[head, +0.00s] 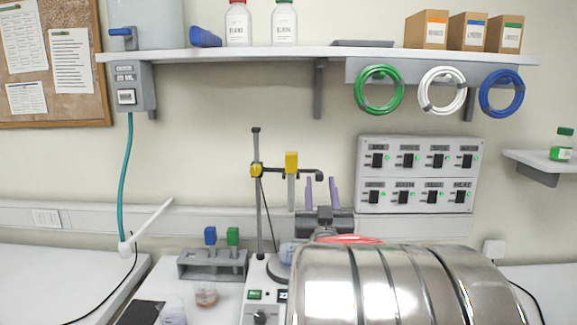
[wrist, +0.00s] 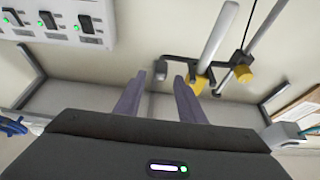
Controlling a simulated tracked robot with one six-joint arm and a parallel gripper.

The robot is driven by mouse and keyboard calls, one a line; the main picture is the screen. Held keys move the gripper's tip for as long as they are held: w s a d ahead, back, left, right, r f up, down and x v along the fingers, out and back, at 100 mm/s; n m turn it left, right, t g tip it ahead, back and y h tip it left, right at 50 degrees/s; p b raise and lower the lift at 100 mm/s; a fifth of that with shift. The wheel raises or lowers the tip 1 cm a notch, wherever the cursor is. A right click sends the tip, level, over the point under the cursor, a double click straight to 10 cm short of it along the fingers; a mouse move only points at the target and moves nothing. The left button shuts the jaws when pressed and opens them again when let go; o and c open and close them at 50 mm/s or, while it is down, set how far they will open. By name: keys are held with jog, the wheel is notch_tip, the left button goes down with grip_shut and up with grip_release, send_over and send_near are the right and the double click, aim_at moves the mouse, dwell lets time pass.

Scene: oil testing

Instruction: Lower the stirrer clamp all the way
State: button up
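The stirrer clamp (head: 256,170) is a yellow-knobbed piece on a thin upright rod (head: 258,220), well above the stirrer base (head: 262,305). A dark crossbar runs right from it, past a yellow block (head: 291,162) with a grey shaft, to a hooked end (head: 320,175). My gripper (head: 320,187), with purple fingers pointing up, is open just below that end. In the wrist view the picture is turned over; the fingertips (wrist: 160,76) stand apart, with the hooked end seen between them. The clamp (wrist: 243,76) is right of them. Contact cannot be told.
My large metal arm link hides the bench at lower right. A grey rack (head: 212,265) with blue and green tops stands left of the stirrer. A switch panel (head: 418,174) is on the wall to the right. A shelf (head: 320,55) with bottles and boxes runs above.

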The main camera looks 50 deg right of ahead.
aim_at(319, 171)
jog(key=x, duration=0.9)
jog(key=shift+c, duration=0.6)
grip_shut()
jog(key=shift+f, duration=0.1)
